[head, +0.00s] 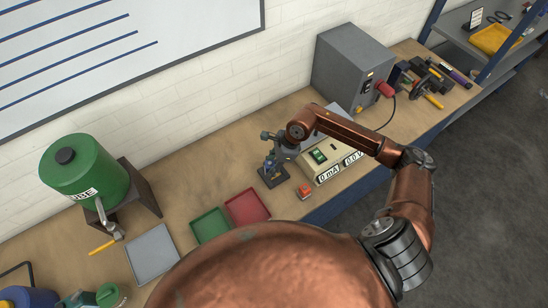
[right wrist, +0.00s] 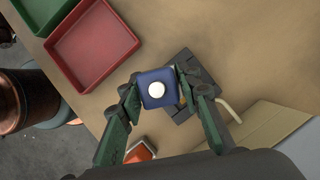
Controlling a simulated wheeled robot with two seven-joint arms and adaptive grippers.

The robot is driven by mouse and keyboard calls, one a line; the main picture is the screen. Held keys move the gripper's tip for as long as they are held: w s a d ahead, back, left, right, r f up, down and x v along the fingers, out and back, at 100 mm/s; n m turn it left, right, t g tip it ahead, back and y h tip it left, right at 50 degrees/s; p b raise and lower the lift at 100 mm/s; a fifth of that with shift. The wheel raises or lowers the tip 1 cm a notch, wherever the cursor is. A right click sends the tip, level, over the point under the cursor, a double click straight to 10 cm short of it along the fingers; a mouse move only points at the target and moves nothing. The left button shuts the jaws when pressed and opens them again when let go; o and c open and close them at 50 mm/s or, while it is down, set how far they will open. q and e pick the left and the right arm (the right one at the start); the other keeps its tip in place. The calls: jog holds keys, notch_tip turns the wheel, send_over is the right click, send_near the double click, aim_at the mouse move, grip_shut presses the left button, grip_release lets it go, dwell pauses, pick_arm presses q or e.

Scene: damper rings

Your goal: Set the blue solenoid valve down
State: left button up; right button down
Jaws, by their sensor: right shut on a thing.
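The blue solenoid valve (right wrist: 155,90) is a small blue block with a round white top, seen from above in the right wrist view. My right gripper (head: 271,161) is shut on it, with one green finger on each side. A dark square fixture (right wrist: 192,88) lies partly behind the valve and the right finger. It also shows below the gripper in the head view (head: 272,178). I cannot tell whether the valve touches it. In the head view the valve is not clearly visible. My left gripper is not in view.
A red tray (head: 247,207) and a green tray (head: 210,226) lie left of the gripper, with a grey plate (head: 152,252) further left. A meter box (head: 334,160) and an orange-red part (head: 305,190) are close on the right. The bench behind the trays is clear.

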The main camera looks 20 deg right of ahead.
jog(key=m, duration=0.1)
jog(key=m+t, duration=0.1)
jog(key=d+m, duration=0.1)
jog(key=m, duration=0.1)
jog(key=shift+w+r+h+p, duration=0.2)
jog(key=shift+w+h+p, duration=0.2)
jog(key=shift+w+d+m+t, duration=0.25)
jog(key=shift+m+t, duration=0.25)
jog(key=shift+m, duration=0.3)
jog(key=shift+w+d+m+h+p, duration=0.2)
jog(key=shift+m+h+p, duration=0.15)
jog(key=shift+m, duration=0.25)
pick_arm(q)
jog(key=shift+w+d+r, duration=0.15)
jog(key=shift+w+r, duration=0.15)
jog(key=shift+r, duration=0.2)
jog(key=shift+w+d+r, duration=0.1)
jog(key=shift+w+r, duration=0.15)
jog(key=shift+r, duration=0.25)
pick_arm(e)
jog(key=shift+w+d+m+t+h, duration=0.15)
jog(key=shift+d+m+t+h, duration=0.15)
jog(key=shift+m, duration=0.5)
